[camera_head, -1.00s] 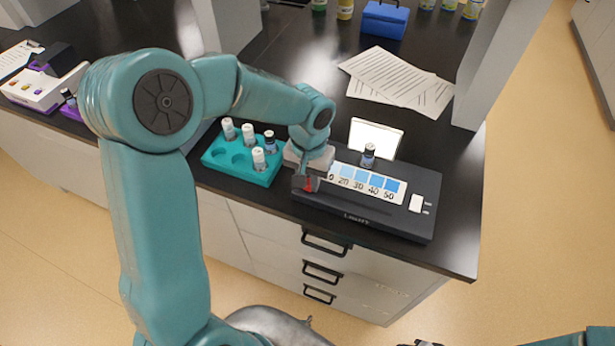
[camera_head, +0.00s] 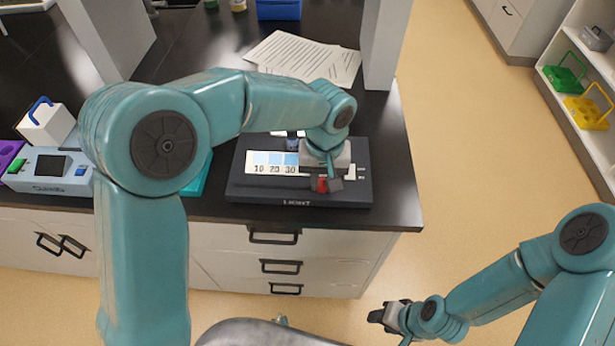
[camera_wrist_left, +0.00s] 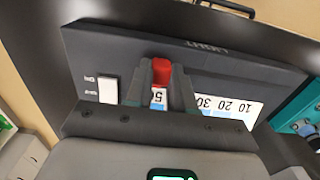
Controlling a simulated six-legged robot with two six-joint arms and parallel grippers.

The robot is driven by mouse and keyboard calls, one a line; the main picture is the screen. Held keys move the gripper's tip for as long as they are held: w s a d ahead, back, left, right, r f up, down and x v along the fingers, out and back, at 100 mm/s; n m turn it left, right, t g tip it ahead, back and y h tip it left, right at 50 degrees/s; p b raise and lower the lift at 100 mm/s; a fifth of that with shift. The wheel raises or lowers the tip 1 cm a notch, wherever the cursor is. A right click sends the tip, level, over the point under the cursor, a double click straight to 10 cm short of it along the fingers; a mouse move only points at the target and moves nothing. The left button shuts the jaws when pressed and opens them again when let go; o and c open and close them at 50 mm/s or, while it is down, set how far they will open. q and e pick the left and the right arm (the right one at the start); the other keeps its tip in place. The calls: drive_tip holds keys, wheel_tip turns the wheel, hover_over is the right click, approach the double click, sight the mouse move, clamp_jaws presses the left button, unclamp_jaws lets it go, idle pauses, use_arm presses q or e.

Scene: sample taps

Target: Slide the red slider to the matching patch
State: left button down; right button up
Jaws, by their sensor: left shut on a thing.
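The red slider (camera_head: 321,184) is at the front edge of the colour scale (camera_head: 272,163) on a dark box labelled LIGHT (camera_head: 240,187). My left gripper (camera_head: 328,181) is shut on the slider and covers the right end of the scale in the head view; 10, 20 and 30 show to its left. In the left wrist view, the slider (camera_wrist_left: 161,70) sits between the gripper's fingers (camera_wrist_left: 160,82), in line with the patch whose number starts with 5 (camera_wrist_left: 158,98). The 40 patch is hidden. My right gripper (camera_head: 388,315) hangs low, away from the bench.
A dark-capped vial (camera_head: 293,140), partly hidden, stands behind the scale. A white switch (camera_wrist_left: 108,90) is on the box near the 50 end. A teal rack (camera_head: 203,175) is mostly behind my left arm. Papers (camera_head: 303,57) lie behind the box.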

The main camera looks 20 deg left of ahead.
use_arm(q)
drive_tip(key=shift+w+d+r, duration=0.1)
drive_tip(key=shift+d, duration=0.1)
drive_tip(key=c, duration=1)
unclamp_jaws()
drive_tip(key=shift+c, duration=0.2)
drive_tip(key=shift+o, duration=0.4)
drive_tip(key=shift+d, duration=0.15)
drive_tip(key=shift+a, duration=0.2)
drive_tip(key=shift+r, duration=0.4)
wheel_tip(320, 180, up, 16)
drive_tip(key=shift+d+f, duration=0.15)
drive_tip(key=shift+f, duration=0.1)
